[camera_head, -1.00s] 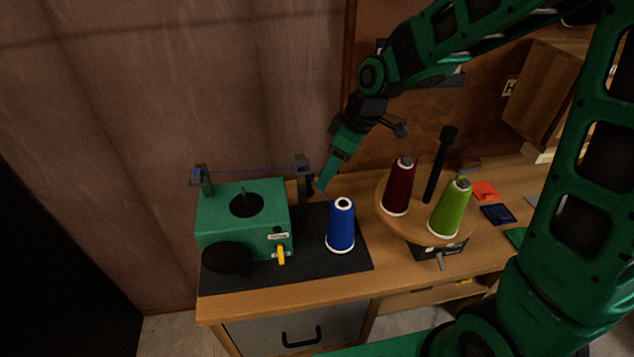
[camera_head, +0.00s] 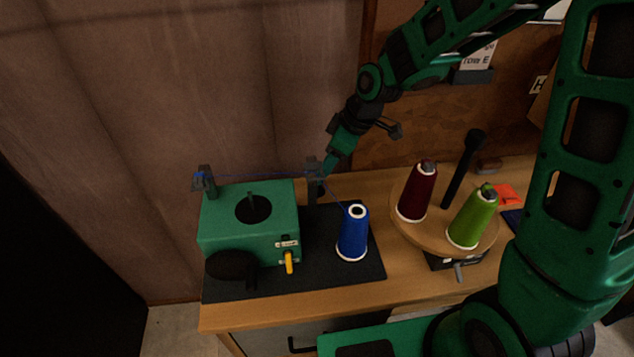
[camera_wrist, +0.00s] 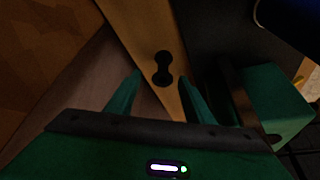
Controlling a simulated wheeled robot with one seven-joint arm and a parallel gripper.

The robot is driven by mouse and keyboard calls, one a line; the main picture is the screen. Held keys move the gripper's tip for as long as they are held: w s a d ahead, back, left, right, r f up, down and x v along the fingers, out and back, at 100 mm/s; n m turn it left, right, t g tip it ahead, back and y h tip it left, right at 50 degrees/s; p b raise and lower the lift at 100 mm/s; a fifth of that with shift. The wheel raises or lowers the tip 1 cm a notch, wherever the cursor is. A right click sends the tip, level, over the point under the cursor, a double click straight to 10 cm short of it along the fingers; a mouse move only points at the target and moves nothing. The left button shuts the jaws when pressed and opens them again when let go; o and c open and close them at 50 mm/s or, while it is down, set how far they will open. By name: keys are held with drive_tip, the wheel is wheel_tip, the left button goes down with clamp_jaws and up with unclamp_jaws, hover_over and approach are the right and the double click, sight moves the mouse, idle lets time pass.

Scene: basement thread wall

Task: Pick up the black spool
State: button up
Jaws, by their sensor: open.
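A small black spool (camera_wrist: 163,68), with two rounded ends and a narrow waist, shows in the wrist view on a strip of wooden bench top. It appears between the tips of my gripper's two green fingers (camera_wrist: 160,78); I cannot tell how far below them it lies. My gripper is open and nothing is held. In the head view my gripper (camera_head: 326,170) points down at the back of the bench, partly behind a dark thread guide post (camera_head: 314,190). The black spool cannot be made out in that view.
The green winding machine (camera_head: 225,226) stands on a dark mat (camera_head: 330,286). A blue thread cone (camera_head: 352,240) is on the mat. A round wooden stand (camera_head: 420,237) to the right carries a dark red cone (camera_head: 417,192) and a green cone (camera_head: 472,220). A wall rises behind the bench.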

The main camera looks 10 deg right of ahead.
drive_tip(key=shift+s+x, duration=0.1)
drive_tip(key=shift+x, duration=1.45)
drive_tip(key=shift+s+x, duration=0.15)
drive_tip(key=shift+x, duration=1.45)
drive_tip(key=shift+c, duration=0.6)
drive_tip(key=c, duration=1)
